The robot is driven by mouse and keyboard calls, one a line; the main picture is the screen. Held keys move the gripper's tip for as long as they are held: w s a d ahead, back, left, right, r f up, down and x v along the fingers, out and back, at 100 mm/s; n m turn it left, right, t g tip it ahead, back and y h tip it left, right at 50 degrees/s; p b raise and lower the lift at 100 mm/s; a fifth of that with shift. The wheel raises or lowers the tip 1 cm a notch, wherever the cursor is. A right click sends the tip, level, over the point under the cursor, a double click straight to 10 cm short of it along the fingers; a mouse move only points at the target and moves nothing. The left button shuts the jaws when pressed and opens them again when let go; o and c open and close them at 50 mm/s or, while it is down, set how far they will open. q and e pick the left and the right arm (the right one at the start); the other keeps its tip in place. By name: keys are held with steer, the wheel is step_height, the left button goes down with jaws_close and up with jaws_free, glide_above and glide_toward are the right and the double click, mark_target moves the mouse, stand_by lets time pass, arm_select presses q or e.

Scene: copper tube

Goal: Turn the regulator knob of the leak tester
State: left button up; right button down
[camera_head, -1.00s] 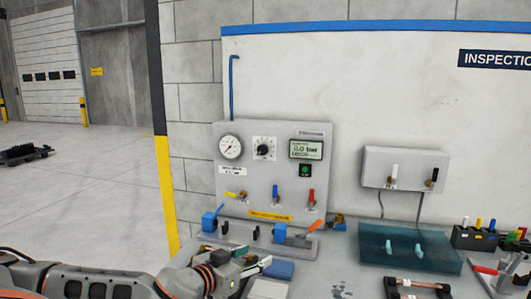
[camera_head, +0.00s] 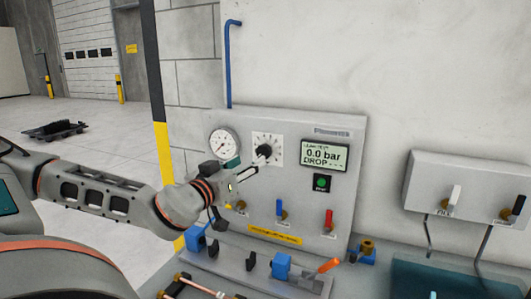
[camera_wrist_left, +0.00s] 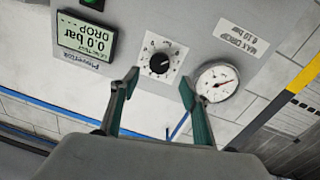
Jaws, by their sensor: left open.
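The leak tester (camera_head: 345,205) is a grey upright panel with a round black regulator knob (camera_head: 264,151) on a white square dial plate. The knob shows upside down in the left wrist view (camera_wrist_left: 159,63), beyond the two fingers. My left gripper (camera_head: 248,164) is open in front of the panel, just lower left of the knob in the head view. Its tips point toward the knob, and nothing shows between its fingers (camera_wrist_left: 160,84). The knob looks apart from the fingers in the wrist view. The display (camera_head: 324,154) reads 0.0 bar. My right gripper is out of view.
A pressure gauge (camera_head: 223,144) sits left of the knob. A fixture with blue clamps (camera_head: 282,265) stands in front. A grey valve box (camera_head: 468,190) is at right.

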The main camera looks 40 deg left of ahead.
mark_target(262, 153)
arm_select(q)
steer(key=b+x, duration=0.4)
steer(key=b, duration=0.1)
steer(key=shift+w, duration=0.4)
steer(key=shift+w+a+r, duration=0.15)
steer(key=shift+w+a, duration=0.05)
steer(key=shift+w, duration=0.3)
steer(key=shift+w+a+p, duration=0.1)
steer(key=shift+w+p, duration=0.2)
steer(key=shift+w, duration=0.4)
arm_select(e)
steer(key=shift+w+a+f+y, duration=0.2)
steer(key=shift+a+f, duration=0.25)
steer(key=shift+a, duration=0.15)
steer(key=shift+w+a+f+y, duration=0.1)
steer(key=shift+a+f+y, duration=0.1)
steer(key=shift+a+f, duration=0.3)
